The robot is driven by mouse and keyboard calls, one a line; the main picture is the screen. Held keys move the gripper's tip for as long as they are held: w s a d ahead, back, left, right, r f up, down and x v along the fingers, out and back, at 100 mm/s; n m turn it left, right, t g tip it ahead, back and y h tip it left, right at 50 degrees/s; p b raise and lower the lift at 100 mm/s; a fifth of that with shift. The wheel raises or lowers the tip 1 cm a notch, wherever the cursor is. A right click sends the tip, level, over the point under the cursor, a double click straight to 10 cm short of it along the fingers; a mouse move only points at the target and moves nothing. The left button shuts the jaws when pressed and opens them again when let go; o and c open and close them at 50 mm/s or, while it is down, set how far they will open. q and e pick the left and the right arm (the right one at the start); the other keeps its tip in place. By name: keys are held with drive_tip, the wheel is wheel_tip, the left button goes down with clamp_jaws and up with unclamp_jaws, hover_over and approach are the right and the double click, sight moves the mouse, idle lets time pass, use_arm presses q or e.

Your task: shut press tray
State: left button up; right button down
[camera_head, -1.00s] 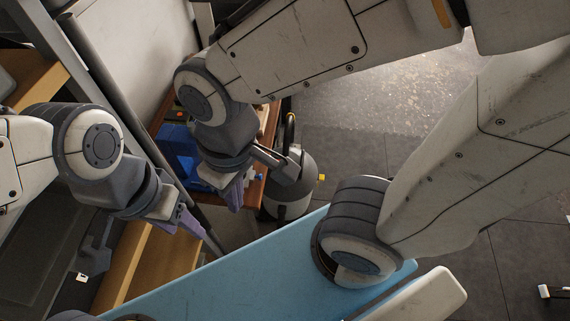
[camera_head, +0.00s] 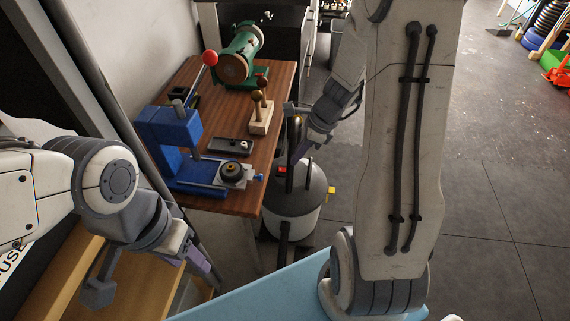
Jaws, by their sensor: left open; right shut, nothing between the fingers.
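The blue press (camera_head: 170,135) stands on the wooden workbench, with a red ball (camera_head: 210,58) on its lever. A light metal tray (camera_head: 241,183) sticks out at the right of the press base, toward the bench edge. A dark round part (camera_head: 232,170) sits on the tray, and a small blue knob (camera_head: 259,178) is at its outer end. My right gripper (camera_head: 303,150) is shut and empty, beyond the bench's right edge, apart from the tray. My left gripper (camera_head: 203,268) is open and empty, in front of and below the bench.
The bench (camera_head: 205,110) also holds a green machine (camera_head: 240,60), a wooden block with pegs (camera_head: 261,115) and a dark flat box (camera_head: 230,146). A grey canister vacuum (camera_head: 300,195) stands right of the bench. Open floor (camera_head: 480,200) lies further right.

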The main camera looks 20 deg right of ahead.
use_arm(q)
drive_tip(key=shift+f+b, duration=1.15)
drive_tip(key=shift+f, duration=0.15)
use_arm(e)
drive_tip(key=w+a+f, duration=0.3)
drive_tip(key=a+f, duration=0.3)
drive_tip(key=f, duration=0.1)
drive_tip(key=shift+w+a+f, duration=0.2)
drive_tip(key=shift+w+f, duration=0.05)
drive_tip(key=shift+f, duration=0.15)
